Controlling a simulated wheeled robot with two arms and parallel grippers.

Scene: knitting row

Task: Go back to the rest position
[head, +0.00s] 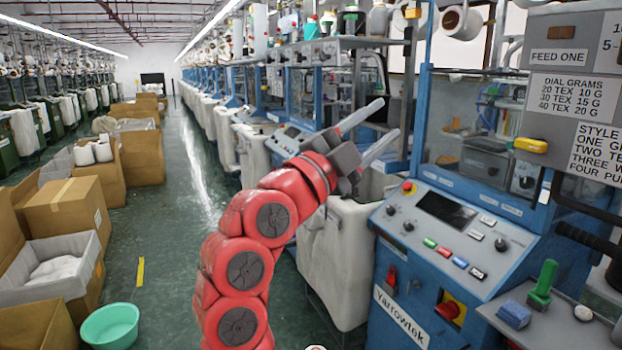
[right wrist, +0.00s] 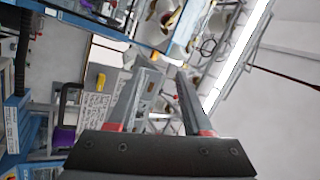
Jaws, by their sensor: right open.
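My right gripper (head: 372,132) is at the end of my red arm in the middle of the head view. Its two fingers are spread apart with nothing between them. It is raised in the air in front of the blue knitting machine (head: 462,254), above the white bin (head: 335,262) as seen in the picture. In the right wrist view the fingers of the right gripper (right wrist: 162,92) are also open and empty, pointing up toward the ceiling and the machine's upper part. My left gripper is not in view.
A grey shelf (head: 545,322) at the lower right holds a green-handled tool (head: 542,285) and a blue block (head: 513,314). Cardboard boxes (head: 68,212) and a green basin (head: 110,325) stand on the left. The aisle floor (head: 170,215) between is mostly clear.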

